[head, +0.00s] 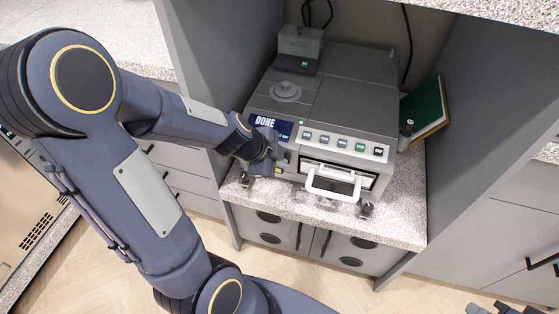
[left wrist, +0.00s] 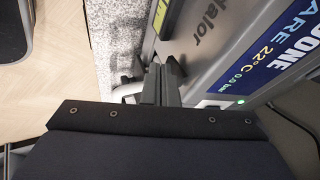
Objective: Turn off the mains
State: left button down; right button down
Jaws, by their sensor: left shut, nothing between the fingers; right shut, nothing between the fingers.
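The grey autoclave (head: 345,95) stands in an open bay, its display (head: 270,126) reading DONE. A row of buttons (head: 342,143) runs along its front above a white handle (head: 333,190). My left gripper (head: 279,160) is shut and empty at the front left of the autoclave, below the display. In the left wrist view its fingers (left wrist: 166,82) are together, close to the front panel; I cannot tell if they touch it. A small yellow label (head: 278,171) shows beside them. I cannot make out the mains switch clearly. My right gripper (head: 492,308) shows only partly at the bottom right edge, shut.
The speckled counter (head: 408,220) holds the autoclave between grey side walls. A grey box with cables (head: 300,48) stands behind. Drawers flank the bay.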

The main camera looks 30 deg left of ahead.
pick_arm(q)
jog(key=shift+w+f+b, duration=0.1)
jog(key=shift+w+b, duration=0.1)
jog(key=shift+b, duration=0.85)
jog(key=shift+r+t+p, duration=0.3)
jog(key=shift+r+p, duration=0.35)
jog(key=shift+r, duration=0.25)
